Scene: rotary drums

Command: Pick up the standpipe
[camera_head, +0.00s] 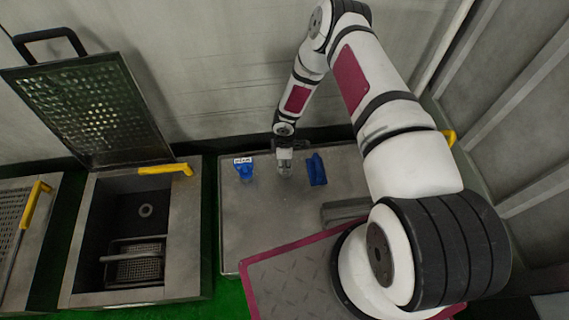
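My gripper (284,152) is above the far part of the grey metal table, between two blue objects, and points down. A small light-grey upright piece (285,167) shows right at its fingertips. It may be the standpipe, but it is too small to tell it apart from the fingers. I cannot tell whether the gripper is open or shut on it. The blue object with a white label (244,172) stands to its left. A darker blue object (317,170) stands close to its right.
The grey table (245,225) is clear at its front left. A grey bar-like piece (345,210) lies near my arm. At left is a basin (185,240) with a drain ring (146,211), a wire basket (135,268), a raised perforated lid (95,110) and a yellow handle (165,169).

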